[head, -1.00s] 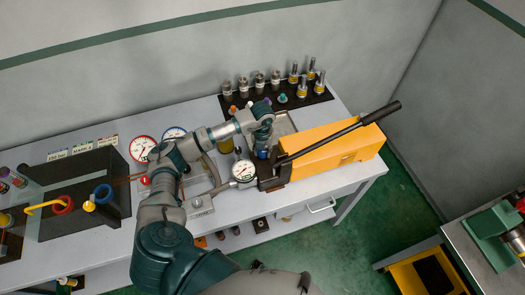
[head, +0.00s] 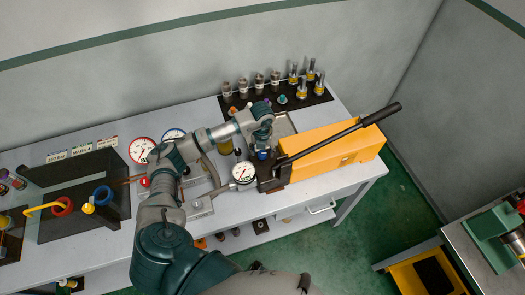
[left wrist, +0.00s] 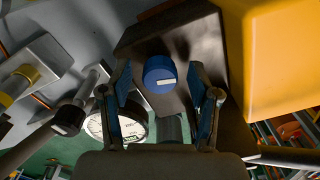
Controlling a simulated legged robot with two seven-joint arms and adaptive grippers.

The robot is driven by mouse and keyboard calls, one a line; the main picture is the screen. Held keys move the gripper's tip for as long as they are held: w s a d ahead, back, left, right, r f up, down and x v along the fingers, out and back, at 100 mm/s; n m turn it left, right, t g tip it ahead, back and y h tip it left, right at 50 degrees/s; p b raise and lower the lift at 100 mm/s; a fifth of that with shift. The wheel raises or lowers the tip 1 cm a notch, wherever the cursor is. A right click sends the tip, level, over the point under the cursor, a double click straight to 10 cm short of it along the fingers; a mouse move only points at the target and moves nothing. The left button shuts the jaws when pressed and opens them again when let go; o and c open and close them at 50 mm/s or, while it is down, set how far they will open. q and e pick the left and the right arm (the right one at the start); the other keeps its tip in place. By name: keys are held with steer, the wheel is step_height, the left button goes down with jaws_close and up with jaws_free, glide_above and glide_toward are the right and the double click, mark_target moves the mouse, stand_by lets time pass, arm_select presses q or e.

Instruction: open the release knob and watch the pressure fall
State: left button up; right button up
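The blue release knob (head: 262,154) sits on the dark block at the front end of the yellow hand pump (head: 335,150). In the left wrist view the knob (left wrist: 159,73) is round with a white mark and lies between and just beyond my fingertips. My left gripper (head: 263,143) is above the knob. In the left wrist view its two fingers (left wrist: 161,75) are spread with a gap on each side of the knob. The pressure gauge (head: 243,172) has a white dial beside the block; its reading is too small to tell. My right gripper is out of view.
The pump's long black lever (head: 345,131) slants up to the right. A dark rack (head: 318,98) of several fittings is behind. The bench's front right corner (head: 350,180) is clear.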

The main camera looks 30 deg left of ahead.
mark_target(262, 152)
arm_select(q)
steer(key=shift+r, duration=0.2)
step_height(262, 152, up, 12)
steer(key=shift+f, duration=0.25)
steer(key=shift+f, duration=0.1)
stand_by(0.4)
